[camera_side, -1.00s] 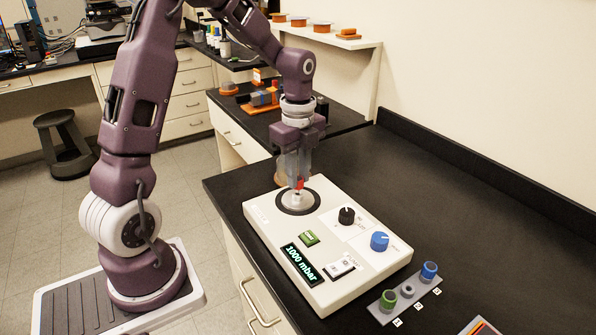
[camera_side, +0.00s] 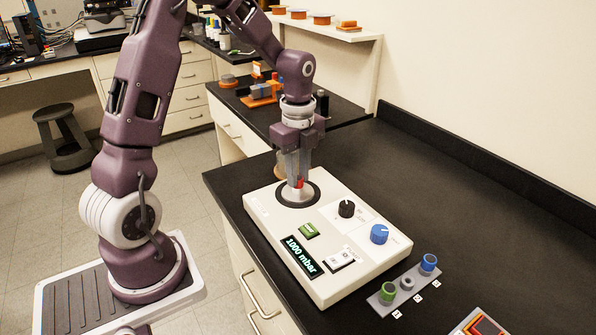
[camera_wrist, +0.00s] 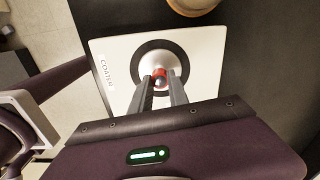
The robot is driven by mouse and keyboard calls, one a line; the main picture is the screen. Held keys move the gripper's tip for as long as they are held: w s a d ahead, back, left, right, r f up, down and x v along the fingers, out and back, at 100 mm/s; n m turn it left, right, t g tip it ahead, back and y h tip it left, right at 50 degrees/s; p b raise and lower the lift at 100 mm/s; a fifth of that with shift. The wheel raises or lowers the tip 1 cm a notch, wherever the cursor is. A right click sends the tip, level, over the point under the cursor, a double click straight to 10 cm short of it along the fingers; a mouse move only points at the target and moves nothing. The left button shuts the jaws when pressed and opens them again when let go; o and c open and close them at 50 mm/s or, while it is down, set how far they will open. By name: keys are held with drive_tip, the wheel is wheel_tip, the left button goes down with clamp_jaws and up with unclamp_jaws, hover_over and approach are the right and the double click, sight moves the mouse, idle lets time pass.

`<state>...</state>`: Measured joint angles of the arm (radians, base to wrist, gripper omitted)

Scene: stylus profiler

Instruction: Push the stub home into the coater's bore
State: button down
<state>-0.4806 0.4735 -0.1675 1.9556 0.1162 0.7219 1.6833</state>
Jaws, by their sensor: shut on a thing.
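The coater (camera_side: 270,214) is a white box on the black bench. At its far left end a pale round seat lies inside a black ring (camera_side: 317,200); the wrist view also shows the coater (camera_wrist: 209,52). My gripper (camera_side: 299,183) points straight down over this seat. Its grey fingers are shut on the stub (camera_wrist: 159,76), a small piece with a red band and a grey top. The stub looks upright and near the middle of the ring. The fingers hide the bore and the stub's lower end, so I cannot tell how deep it sits.
The coater's top carries a green button (camera_side: 308,231), a black knob (camera_side: 347,209), a blue knob (camera_side: 380,234), a white switch (camera_side: 339,260) and a display (camera_side: 301,256) reading 1000 mbar. A grey rack (camera_side: 408,287) with coloured rings stands right of it.

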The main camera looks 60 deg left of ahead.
drive_tip(key=c, duration=1.2)
unclamp_jaws()
drive_tip(key=shift+c, duration=0.3)
drive_tip(key=shift+r, duration=3.5)
drive_tip(key=shift+r, duration=0.1)
